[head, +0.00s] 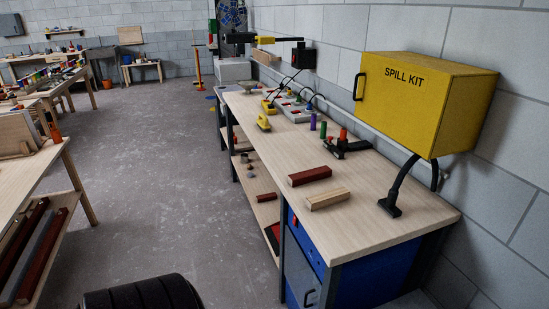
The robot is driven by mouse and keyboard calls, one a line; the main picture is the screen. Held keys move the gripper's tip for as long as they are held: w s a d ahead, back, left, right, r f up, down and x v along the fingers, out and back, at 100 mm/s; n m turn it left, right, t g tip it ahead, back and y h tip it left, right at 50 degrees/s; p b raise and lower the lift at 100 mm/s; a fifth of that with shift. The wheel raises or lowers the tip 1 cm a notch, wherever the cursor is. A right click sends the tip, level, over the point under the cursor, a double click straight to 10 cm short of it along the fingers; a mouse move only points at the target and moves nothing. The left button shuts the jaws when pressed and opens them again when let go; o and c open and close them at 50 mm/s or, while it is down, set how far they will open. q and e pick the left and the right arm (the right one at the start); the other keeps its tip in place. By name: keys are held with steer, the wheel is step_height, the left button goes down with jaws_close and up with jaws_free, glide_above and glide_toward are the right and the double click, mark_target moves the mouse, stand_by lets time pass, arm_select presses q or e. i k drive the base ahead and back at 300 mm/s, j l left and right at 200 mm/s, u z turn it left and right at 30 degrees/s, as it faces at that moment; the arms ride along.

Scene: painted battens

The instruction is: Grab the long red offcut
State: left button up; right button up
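A dark red offcut (310,176) lies flat on the right workbench (365,225), near its front edge. A bare wood offcut of similar length (327,199) lies just in front of it, with a small gap between them. Long dark red battens (42,257) lie on the lower shelf of the left table, partly cut off by the picture edge. A smaller red piece (267,197) lies on the lower shelf of the right workbench. Neither of my grippers is in view.
A yellow spill kit cabinet (415,100) hangs over the bench's right part. The grey floor (165,170) between the tables is clear.

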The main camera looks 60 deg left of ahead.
mark_target(307, 176)
steer(key=u, duration=1.5)
steer(key=i+j+z, duration=0.15)
steer(key=z, duration=0.2)
steer(key=i+j+z, duration=0.1)
steer(key=z, duration=0.25)
steer(key=i+j+z, duration=0.1)
steer(key=j+z, duration=0.25)
